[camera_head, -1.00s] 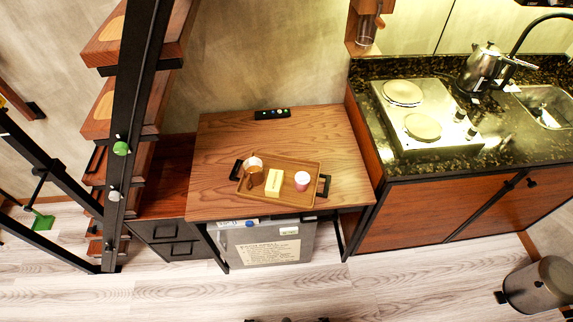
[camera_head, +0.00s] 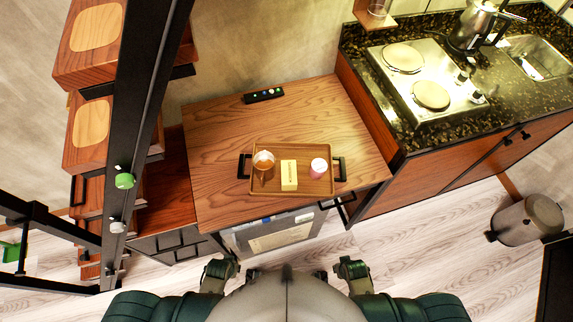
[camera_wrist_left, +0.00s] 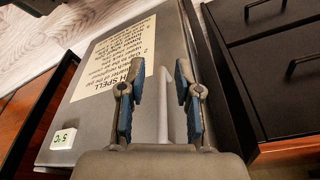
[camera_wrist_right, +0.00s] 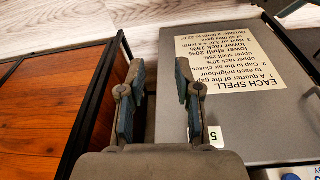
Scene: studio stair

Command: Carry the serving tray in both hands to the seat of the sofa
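The serving tray (camera_head: 275,188) is a brown wooden tray with black handles at its left and right ends. It lies flat on the wooden table (camera_head: 220,130). On it stand a copper-coloured cup (camera_head: 264,161), a pale yellow block (camera_head: 289,175) and a pink-and-white cup (camera_head: 318,167). My left gripper (camera_wrist_left: 156,85) is open and empty, in front of a grey fridge door below table height. My right gripper (camera_wrist_right: 160,85) is open and empty before the same door. Both are apart from the tray. No sofa is in view.
The grey fridge (camera_head: 270,235) stands under the table. Stairs with a black frame (camera_head: 135,130) rise at left. A counter with a hob (camera_head: 425,85) is at right. A metal bin (camera_head: 527,220) stands on the floor at right. A black remote (camera_head: 263,95) lies at the table's back.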

